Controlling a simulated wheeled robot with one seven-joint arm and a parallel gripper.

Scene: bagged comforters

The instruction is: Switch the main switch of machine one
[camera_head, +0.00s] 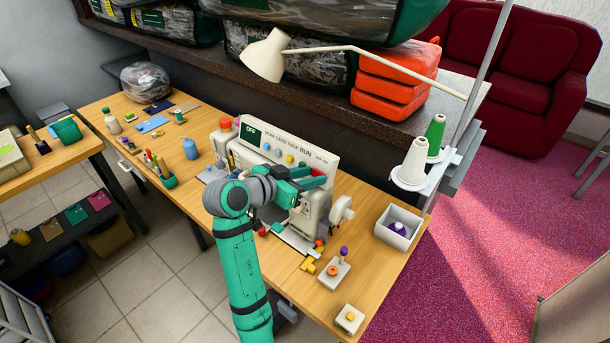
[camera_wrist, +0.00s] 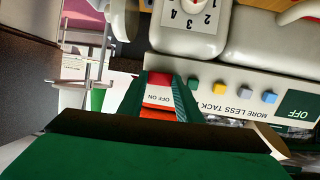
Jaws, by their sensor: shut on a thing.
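Machine one, a cream sewing machine (camera_head: 318,156), stands on the wooden table and shows upside down in the wrist view (camera_wrist: 225,65). Its dark green display (camera_head: 251,134) reads OFF, also in the wrist view (camera_wrist: 299,106). The main switch (camera_wrist: 160,79) is red with a white OFF/ON label, at the machine's panel end. My gripper (camera_head: 316,180) is at that end, its two green fingers on either side of the switch in the wrist view (camera_wrist: 161,98). It is shut on the switch. In the head view my gripper partly hides the switch.
Small square buttons (camera_wrist: 219,89) line the panel beside the switch. A cream lamp (camera_head: 268,55) hangs above the machine. Thread cones (camera_head: 413,163) stand at right, above a grey bin (camera_head: 398,228). Small control boxes (camera_head: 334,272) sit at the table's front right.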

